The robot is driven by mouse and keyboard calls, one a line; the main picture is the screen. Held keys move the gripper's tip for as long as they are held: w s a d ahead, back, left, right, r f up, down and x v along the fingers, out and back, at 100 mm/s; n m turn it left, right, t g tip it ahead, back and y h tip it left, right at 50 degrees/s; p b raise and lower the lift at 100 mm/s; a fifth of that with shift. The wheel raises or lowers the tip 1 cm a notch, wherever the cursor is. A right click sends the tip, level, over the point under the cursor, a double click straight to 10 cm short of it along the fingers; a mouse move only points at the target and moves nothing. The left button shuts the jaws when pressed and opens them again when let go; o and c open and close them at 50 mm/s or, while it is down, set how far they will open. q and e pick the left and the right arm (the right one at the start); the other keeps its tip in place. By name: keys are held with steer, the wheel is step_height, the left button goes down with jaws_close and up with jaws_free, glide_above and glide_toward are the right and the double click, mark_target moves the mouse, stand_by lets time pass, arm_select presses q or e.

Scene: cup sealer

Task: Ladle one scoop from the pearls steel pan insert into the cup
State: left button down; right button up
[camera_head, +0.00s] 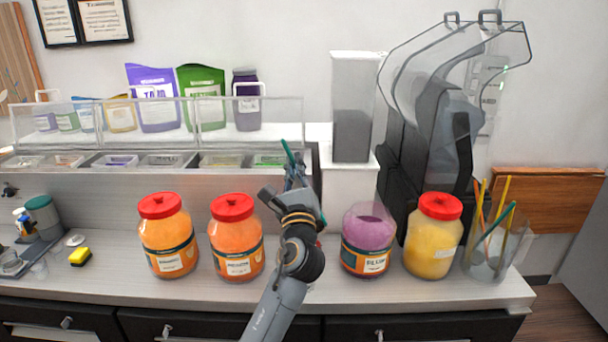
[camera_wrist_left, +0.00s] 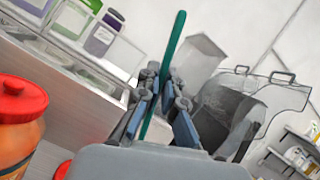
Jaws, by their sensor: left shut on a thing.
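My left gripper (camera_head: 293,172) is raised above the counter at the right end of the pan rail. It is shut on a thin teal handle (camera_head: 287,151), which stands up tilted between its fingers. The handle also shows in the left wrist view (camera_wrist_left: 177,45), between the fingers (camera_wrist_left: 163,105); no ladle bowl can be made out. Several pan inserts (camera_head: 165,160) sit in the rail behind a clear guard; I cannot tell which holds pearls. No cup for filling can be clearly picked out. My right gripper is not in view.
Orange jars (camera_head: 168,240) (camera_head: 237,240), a purple jar (camera_head: 367,240) and a yellow jar (camera_head: 433,238) line the counter. A clear container (camera_head: 490,255) holds colored sticks at right. A tall clear bin (camera_head: 353,105) and dark machine (camera_head: 430,130) stand behind.

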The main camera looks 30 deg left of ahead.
arm_select(q)
steer(key=s+a+f+n+g+y+b, duration=0.5)
steer(key=s+f+n+y+b, duration=0.3)
steer(key=b, duration=1.5)
steer(key=s+f+n, duration=0.1)
steer(key=s+n, duration=0.2)
steer(key=n, duration=0.2)
steer(key=shift+s+a+f+b, duration=0.25)
steer(key=shift+s+f+b, duration=0.05)
steer(key=shift+s+f, duration=0.1)
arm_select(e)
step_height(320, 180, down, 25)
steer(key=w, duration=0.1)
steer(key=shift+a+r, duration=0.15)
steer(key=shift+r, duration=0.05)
